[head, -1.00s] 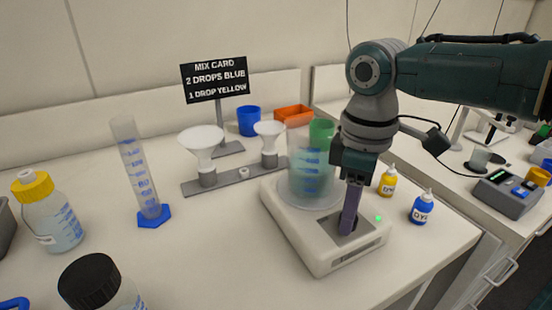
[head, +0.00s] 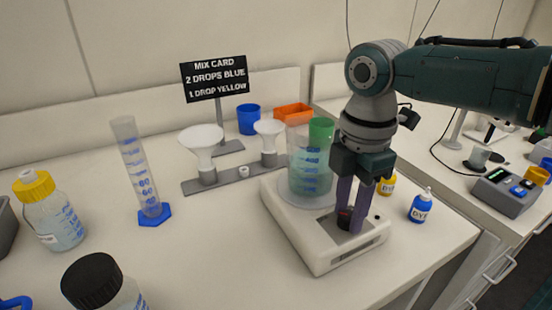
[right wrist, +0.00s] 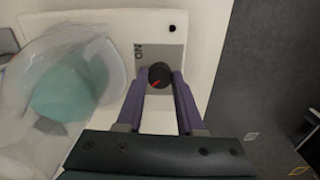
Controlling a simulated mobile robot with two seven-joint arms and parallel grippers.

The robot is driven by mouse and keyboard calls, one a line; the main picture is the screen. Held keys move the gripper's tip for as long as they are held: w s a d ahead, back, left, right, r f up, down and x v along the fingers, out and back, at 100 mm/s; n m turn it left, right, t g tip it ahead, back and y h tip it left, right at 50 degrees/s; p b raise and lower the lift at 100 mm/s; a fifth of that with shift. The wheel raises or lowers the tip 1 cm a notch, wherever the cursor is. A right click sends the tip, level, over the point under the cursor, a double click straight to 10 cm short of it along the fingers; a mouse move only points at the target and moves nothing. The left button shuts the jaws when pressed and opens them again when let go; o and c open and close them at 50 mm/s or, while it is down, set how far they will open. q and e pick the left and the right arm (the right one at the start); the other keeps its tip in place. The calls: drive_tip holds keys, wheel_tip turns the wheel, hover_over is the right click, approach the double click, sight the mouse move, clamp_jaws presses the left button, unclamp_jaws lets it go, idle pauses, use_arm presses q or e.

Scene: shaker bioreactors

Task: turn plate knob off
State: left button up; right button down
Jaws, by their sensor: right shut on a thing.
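The white stir plate (head: 320,258) stands near the front right of the bench. Its black knob (head: 344,218) is on the grey front panel; in the right wrist view the knob (right wrist: 160,73) shows a red pointer line, turned away from the ON label (right wrist: 139,52). My right gripper (head: 350,213) reaches down from above, its purple fingers shut on the knob, one on each side. The small indicator light (head: 377,217) on the plate is dark. A beaker (head: 311,165) of blue-green liquid sits on the plate's round top. My left gripper is out of view.
A yellow dye bottle (head: 387,184) and a blue dye bottle (head: 421,206) stand right of the plate. A rack with funnels (head: 201,140), a measuring cylinder (head: 135,165) and capped bottles stand to the left.

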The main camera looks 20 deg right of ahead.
sight(348, 216)
drive_tip(key=shift+a+n, duration=0.1)
drive_tip(key=shift+n, duration=0.4)
drive_tip(key=shift+r, duration=0.1)
drive_tip(key=c, duration=0.5)
unclamp_jaws()
wheel_tip(348, 216, up, 10)
drive_tip(key=shift+f+p, duration=0.1)
drive_tip(key=shift+p, duration=0.3)
